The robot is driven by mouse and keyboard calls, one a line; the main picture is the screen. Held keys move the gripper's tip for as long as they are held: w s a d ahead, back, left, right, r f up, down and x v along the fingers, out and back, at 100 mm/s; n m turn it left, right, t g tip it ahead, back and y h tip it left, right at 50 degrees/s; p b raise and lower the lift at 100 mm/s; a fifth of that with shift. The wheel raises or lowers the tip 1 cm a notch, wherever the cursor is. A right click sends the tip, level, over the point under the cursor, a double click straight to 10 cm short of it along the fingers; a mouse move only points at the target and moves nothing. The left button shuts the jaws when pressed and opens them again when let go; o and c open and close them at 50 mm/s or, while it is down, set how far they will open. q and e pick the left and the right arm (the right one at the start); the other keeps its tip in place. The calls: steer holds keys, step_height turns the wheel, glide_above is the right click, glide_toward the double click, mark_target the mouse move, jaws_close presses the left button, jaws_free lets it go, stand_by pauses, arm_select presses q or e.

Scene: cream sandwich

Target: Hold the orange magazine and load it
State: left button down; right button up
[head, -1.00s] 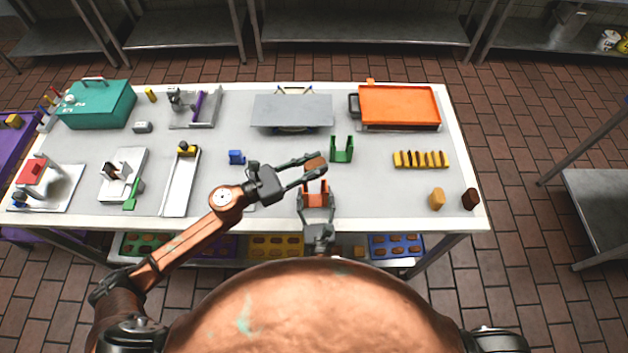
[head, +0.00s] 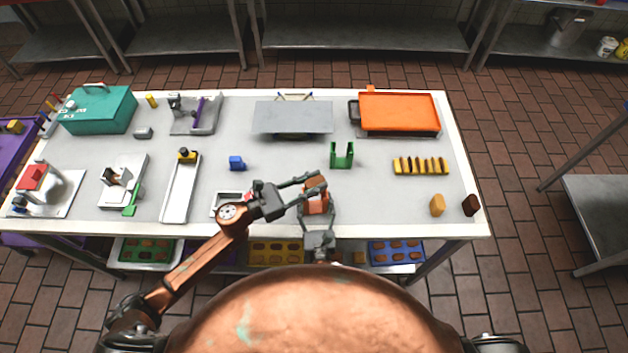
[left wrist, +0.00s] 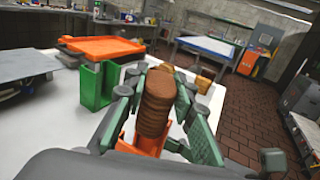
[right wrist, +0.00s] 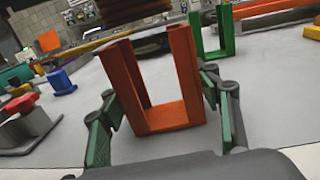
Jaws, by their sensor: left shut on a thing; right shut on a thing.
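The orange magazine (head: 316,205) is an upright, open-topped U-shaped holder near the table's front edge. My right gripper (head: 316,213) is shut on it, with a finger on each side in the right wrist view (right wrist: 158,112). My left gripper (head: 315,184) is shut on a stack of brown biscuits (left wrist: 155,100). The stack is over the magazine's top, and its lower end shows at the top of the right wrist view (right wrist: 130,10). The visible slot of the magazine (right wrist: 168,117) is empty. I cannot tell whether the stack touches the magazine.
A green magazine (head: 342,156) stands just behind. A blue block (head: 236,163) and a white tray (head: 180,190) lie to the left. A yellow row (head: 420,166), a yellow piece (head: 437,205) and a dark brown piece (head: 471,205) are at right. The table between is clear.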

arm_select(q)
steer(key=shift+f, duration=0.25)
steer(key=c, duration=1.6)
jaws_free()
steer(key=shift+r, duration=0.1)
steer(key=shift+r, duration=0.3)
steer(key=shift+s+a+r, duration=0.15)
steer(key=shift+a, duration=0.15)
steer(key=v, duration=1.1)
steer(key=shift+a, duration=0.15)
